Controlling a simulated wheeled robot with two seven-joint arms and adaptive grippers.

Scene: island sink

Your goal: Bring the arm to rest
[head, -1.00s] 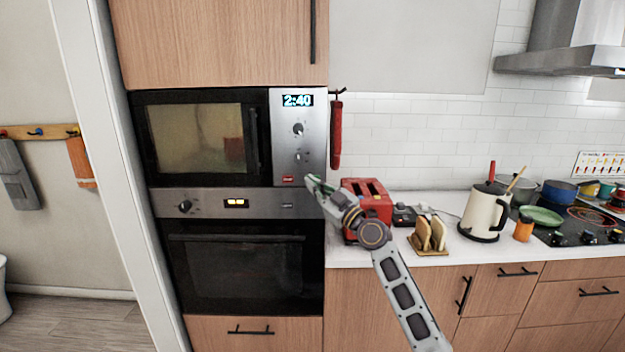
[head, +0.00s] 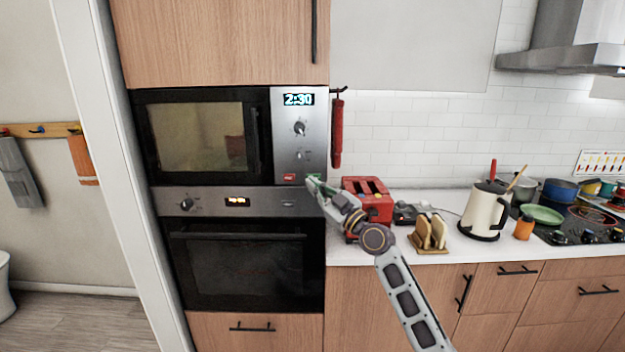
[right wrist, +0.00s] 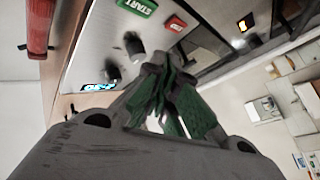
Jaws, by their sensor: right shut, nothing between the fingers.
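My right gripper (head: 314,184) is shut and empty. It is in front of the lower right of the microwave's control panel, near the red button (head: 289,178). In the right wrist view its green-padded fingers (right wrist: 170,118) are together, with nothing between them. That view also shows the green START button (right wrist: 137,6), the red button (right wrist: 175,23) and the panel's knobs beyond the fingers. I cannot tell whether the fingertips touch the panel. The microwave (head: 205,137) is closed and its display (head: 298,100) reads 2:30. My left gripper is not in view.
A red toaster (head: 368,200) stands on the counter close to my right forearm. A toast rack (head: 430,233), a cream kettle (head: 484,212) and an orange jar (head: 523,228) are further right. The oven (head: 245,262) is closed below the microwave. A red item (head: 337,133) hangs beside the microwave.

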